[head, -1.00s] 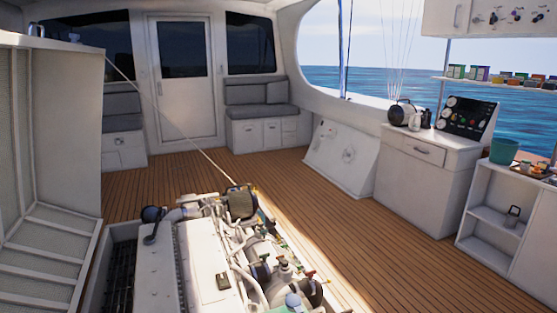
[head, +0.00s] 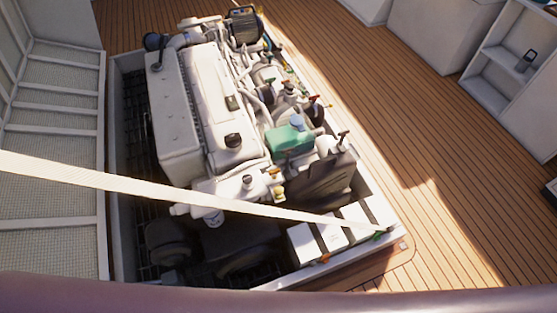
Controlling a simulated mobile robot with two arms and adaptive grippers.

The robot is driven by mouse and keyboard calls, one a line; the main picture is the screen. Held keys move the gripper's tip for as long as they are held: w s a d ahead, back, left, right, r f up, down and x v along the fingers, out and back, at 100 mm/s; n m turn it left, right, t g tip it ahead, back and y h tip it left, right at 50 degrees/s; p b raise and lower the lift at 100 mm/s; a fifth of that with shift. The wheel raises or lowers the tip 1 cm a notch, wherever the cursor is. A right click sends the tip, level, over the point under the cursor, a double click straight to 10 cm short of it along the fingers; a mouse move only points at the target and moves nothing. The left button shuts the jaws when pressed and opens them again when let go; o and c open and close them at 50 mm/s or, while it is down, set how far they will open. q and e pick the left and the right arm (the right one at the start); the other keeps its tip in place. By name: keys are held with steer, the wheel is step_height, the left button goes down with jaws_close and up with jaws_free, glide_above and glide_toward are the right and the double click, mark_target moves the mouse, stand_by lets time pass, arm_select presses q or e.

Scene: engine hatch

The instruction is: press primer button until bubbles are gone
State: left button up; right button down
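The white engine (head: 215,95) sits in the open floor hatch in the head view. A green tank (head: 290,140) with a blue cap is on its right side, among hoses and small valves with red and orange handles. I cannot pick out the primer button or any bubbles at this size. Neither of my grippers can be made out in this view; a small dark shape at the right edge is too cut off to tell.
The raised hatch lid (head: 50,150) stands left of the opening. A pale strap (head: 150,188) crosses low over the engine bay to the white boxes (head: 330,235) at its near right corner. Wooden deck (head: 430,150) is clear to the right. A white shelf (head: 500,60) stands at upper right.

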arm_select(q)
steer(key=shift+c, duration=0.4)
jaws_close()
stand_by(1.2)
